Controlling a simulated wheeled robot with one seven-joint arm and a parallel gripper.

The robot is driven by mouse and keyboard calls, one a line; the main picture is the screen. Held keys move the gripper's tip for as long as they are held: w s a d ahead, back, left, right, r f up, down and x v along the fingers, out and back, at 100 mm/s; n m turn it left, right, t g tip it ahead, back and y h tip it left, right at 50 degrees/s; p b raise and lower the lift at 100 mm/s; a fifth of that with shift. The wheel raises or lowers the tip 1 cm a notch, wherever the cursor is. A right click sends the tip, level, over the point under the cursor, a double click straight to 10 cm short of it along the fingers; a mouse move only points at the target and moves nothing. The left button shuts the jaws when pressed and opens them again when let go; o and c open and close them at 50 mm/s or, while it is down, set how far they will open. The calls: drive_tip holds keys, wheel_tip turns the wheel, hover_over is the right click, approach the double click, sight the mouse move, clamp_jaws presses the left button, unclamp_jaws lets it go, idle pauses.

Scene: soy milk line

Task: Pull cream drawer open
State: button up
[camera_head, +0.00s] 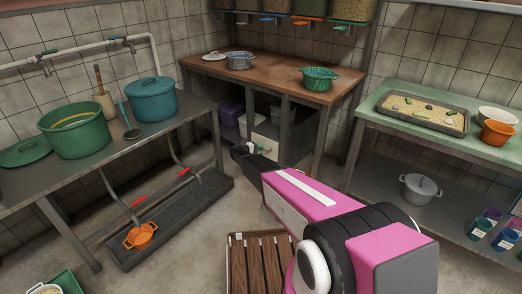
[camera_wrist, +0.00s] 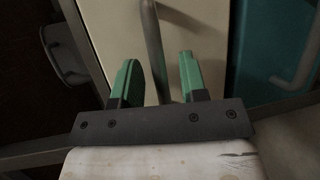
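The cream drawer (camera_wrist: 112,22) fills the upper middle of the wrist view, with a grey bar handle (camera_wrist: 153,45) running down its front. My gripper (camera_wrist: 158,62) has two green fingers spread apart, one on each side of the handle. Gaps show between the handle and both fingers, so they are not closed on it. In the head view, part of the cream drawer (camera_head: 265,129) shows under the brown-topped table, beyond my pink arm. My arm partly hides the drawer's lower part there, and the fingertips are hard to make out.
A teal front (camera_wrist: 262,45) with its own handle (camera_wrist: 300,65) lies right of the cream one. The brown table (camera_head: 270,72) has legs close to my arm. A wooden slatted crate (camera_head: 237,265) stands on the floor below my arm.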

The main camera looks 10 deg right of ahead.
drive_tip(key=shift+w+d, duration=0.2)
drive_tip(key=shift+d, duration=0.25)
clamp_jaws()
drive_tip(key=s+a, duration=2.3)
drive_tip(key=shift+s, duration=0.2)
drive_tip(key=shift+a+f, duration=0.1)
unclamp_jaws()
drive_tip(key=v, duration=1)
drive_tip(key=shift+s+a, duration=0.15)
drive_tip(key=shift+a, duration=0.2)
